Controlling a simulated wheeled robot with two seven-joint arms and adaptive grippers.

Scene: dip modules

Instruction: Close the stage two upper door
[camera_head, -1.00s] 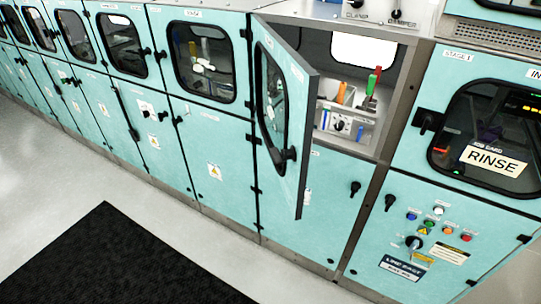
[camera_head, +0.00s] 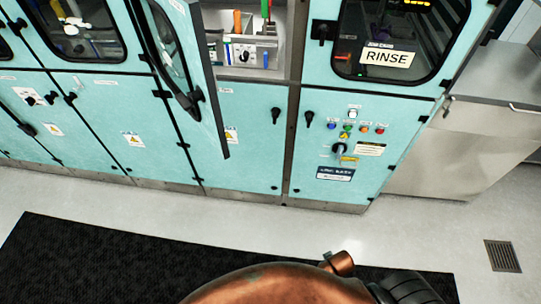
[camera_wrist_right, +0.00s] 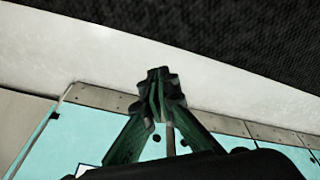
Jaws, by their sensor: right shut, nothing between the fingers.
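The teal upper door (camera_head: 207,85) with a window and a black handle (camera_head: 191,100) stands open. It is hinged on its left side and swung out from the cabinet front. Its top is cut off by the picture edge. Behind it, the open compartment (camera_head: 284,45) shows coloured tools and a small control box. My right gripper (camera_wrist_right: 160,95) is shut and empty in the right wrist view, apart from the door. A copper-coloured arm link of mine shows at the bottom of the head view. My left gripper is in neither view.
A cabinet marked RINSE (camera_head: 388,58) stands right of the open compartment, above a teal panel with buttons (camera_head: 345,140). A black mat (camera_head: 90,260) lies on the floor in front. The pale floor between mat and cabinets is clear. A floor drain (camera_head: 502,256) is at right.

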